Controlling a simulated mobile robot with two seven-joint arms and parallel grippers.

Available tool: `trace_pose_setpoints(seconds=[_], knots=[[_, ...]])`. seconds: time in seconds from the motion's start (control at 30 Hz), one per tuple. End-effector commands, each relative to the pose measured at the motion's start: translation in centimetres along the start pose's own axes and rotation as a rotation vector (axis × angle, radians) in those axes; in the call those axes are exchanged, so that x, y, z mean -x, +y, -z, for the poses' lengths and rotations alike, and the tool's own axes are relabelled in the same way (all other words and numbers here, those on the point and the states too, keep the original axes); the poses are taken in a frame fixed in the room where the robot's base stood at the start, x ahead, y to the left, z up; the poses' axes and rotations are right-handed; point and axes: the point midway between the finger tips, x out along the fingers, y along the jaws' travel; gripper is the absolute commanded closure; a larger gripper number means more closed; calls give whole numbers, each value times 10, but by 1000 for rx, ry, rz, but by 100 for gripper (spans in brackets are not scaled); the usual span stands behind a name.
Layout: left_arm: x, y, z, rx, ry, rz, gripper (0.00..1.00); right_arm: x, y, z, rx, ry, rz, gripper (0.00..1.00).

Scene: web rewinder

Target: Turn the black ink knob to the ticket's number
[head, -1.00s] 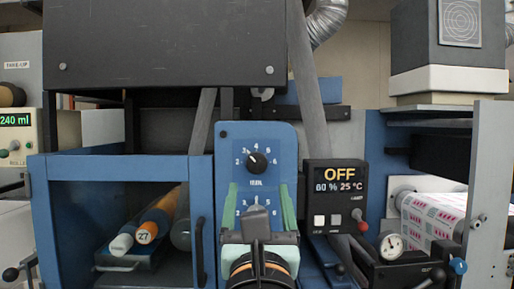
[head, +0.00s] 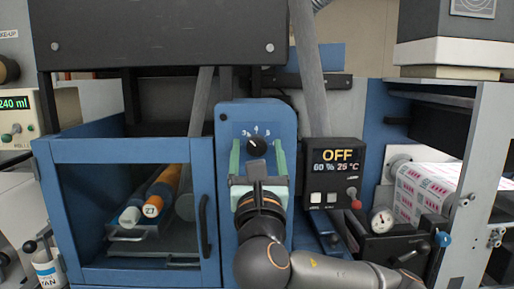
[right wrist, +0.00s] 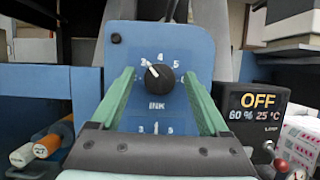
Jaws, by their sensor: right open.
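The black ink knob (head: 257,146) is on the upper part of the blue panel (head: 229,120), above the label INK. In the right wrist view the knob (right wrist: 160,77) has its white mark pointing up and left, roughly at the 3. My right gripper (head: 258,156) is open, its green fingers on the left and right of the knob with gaps on both sides. A second scale (right wrist: 155,128) below is partly hidden by my gripper. I see no readable ticket. My left gripper is not in view.
A blue-framed box (head: 130,150) with rolls inside stands left of the panel. A dark display (head: 335,155) reading OFF, 60 % and 25 °C is close on the right. A gauge (head: 382,220) and a printed web roll (head: 425,190) are further right.

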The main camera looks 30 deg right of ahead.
Motion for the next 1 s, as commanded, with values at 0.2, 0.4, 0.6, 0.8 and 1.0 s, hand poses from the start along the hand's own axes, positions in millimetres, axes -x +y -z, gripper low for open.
trace_pose_setpoints(seconds=[0.2, 0.4, 0.6, 0.8, 1.0], knots=[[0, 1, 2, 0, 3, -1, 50, -1, 0, 0, 0, 0, 0, 21], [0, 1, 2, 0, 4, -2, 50, -1, 0, 0, 0, 0, 0, 40], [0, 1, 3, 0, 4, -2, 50, -1, 0, 0, 1, 0, 0, 63], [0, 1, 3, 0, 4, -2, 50, 0, 0, 0, 1, 0, 0, 85], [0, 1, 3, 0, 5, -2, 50, 0, 0, 0, 1, 0, 1, 100]])
